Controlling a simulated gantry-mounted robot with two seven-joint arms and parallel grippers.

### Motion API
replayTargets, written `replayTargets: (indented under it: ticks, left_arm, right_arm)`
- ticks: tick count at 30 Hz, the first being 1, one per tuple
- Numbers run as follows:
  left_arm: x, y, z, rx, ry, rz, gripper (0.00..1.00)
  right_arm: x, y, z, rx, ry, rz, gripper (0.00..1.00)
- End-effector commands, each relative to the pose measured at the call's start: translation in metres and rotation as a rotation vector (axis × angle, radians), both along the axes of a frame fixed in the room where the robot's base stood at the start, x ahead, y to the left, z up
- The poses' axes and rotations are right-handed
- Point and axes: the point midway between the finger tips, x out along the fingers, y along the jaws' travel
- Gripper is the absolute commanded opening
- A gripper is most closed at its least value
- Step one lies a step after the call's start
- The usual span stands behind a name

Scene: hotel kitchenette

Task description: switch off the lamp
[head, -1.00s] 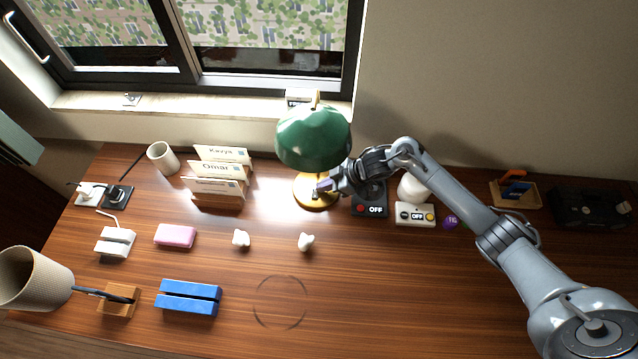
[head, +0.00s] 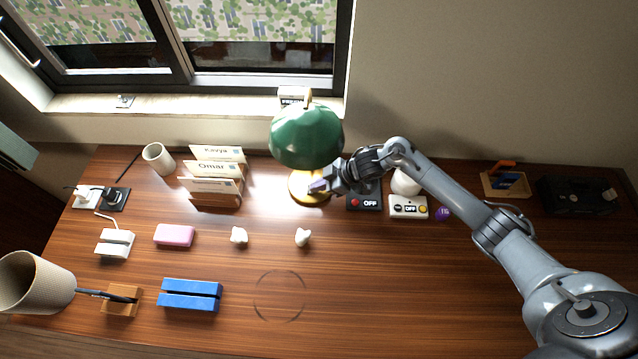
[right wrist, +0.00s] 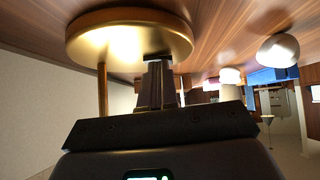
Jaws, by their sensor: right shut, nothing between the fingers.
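The lamp has a green faceted shade (head: 306,136) and a round gold base (head: 300,190) on the wooden desk. A bright patch lies on the desk left of the base; I cannot tell if the lamp or the window makes it. My right gripper (head: 319,187) is shut and empty, with its tips at the right part of the base, below the shade. In the right wrist view the shut fingers (right wrist: 158,82) reach to the gold base (right wrist: 130,38), beside a thin gold post (right wrist: 102,85). Whether they touch it is unclear. The lamp's switch is hidden. My left gripper is out of view.
Card holders (head: 214,193) stand to the left. White pieces (head: 302,237) lie in front. The front middle of the desk is clear.

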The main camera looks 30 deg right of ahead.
Motion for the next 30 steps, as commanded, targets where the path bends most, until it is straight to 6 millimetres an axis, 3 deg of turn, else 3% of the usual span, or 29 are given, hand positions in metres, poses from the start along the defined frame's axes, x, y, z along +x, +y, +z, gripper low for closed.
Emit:
replayTargets:
  ticks: [8,17,21,30]
  left_arm:
    - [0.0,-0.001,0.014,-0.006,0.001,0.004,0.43]
    - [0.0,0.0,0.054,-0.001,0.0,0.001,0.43]
    - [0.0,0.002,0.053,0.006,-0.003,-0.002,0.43]
    - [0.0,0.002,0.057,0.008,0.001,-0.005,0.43]
  right_arm:
    - [0.0,0.0,0.013,0.0,0.0,0.0,0.0]
    - [0.001,-0.004,0.051,-0.001,-0.001,-0.001,0.0]
    - [-0.012,-0.026,0.066,-0.005,-0.002,-0.002,0.0]
    - [-0.03,-0.054,0.099,-0.004,0.0,-0.001,0.0]
